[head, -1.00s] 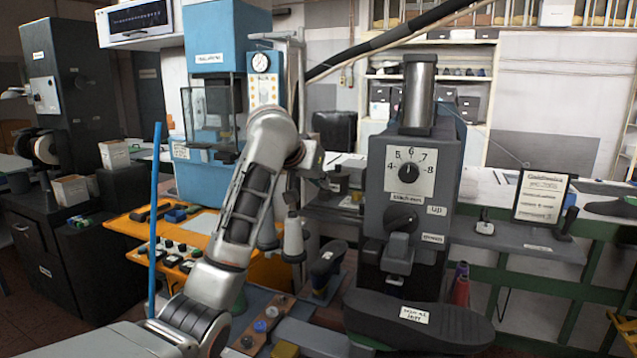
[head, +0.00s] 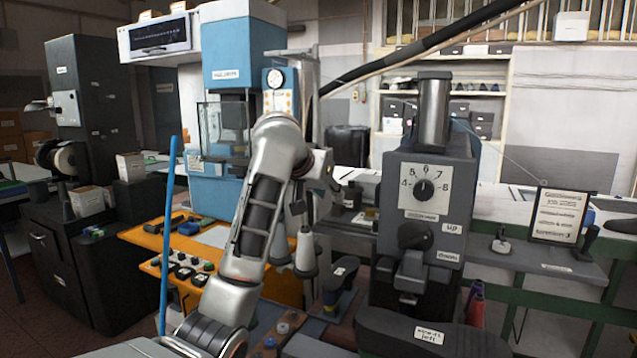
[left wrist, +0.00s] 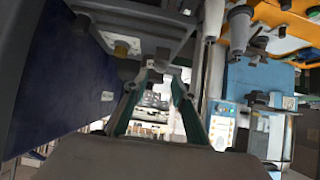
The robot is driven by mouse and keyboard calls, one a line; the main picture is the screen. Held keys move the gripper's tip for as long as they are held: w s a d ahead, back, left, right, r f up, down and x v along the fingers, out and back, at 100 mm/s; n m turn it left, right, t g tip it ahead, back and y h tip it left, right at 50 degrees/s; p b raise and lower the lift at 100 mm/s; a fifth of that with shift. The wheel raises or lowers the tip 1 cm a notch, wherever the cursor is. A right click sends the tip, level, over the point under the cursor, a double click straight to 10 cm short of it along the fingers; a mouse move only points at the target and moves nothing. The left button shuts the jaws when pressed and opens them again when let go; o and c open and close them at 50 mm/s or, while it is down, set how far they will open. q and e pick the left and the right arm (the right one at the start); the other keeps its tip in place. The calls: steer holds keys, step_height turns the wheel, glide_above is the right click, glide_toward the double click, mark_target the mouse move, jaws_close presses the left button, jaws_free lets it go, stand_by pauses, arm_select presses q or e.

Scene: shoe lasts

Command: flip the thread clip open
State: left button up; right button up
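I cannot make out the thread clip for certain in either view. A grey machine (head: 467,200) with a numbered dial stands right of centre in the head view. A thin thread (head: 500,150) runs from behind its top toward the right. Below the dial is a dark lever (head: 415,237) beside labels reading up and down. My left gripper (head: 328,182) is at the end of the raised left arm, left of the dial, partly hidden by the wrist. In the left wrist view its two fingers (left wrist: 158,72) stand apart with nothing seen between them. My right gripper is not in view.
A dark sole-shaped arm (head: 385,330) juts out low in front of the machine. A blue press (head: 235,45) and an orange bench (head: 150,235) stand to the left. A framed notice (head: 562,216) stands on the grey shelf at right. A dark blue surface (left wrist: 65,85) fills the wrist view's left.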

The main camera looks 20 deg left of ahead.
arm_select(q)
steer(key=v, duration=0.9)
steer(key=shift+f, duration=0.1)
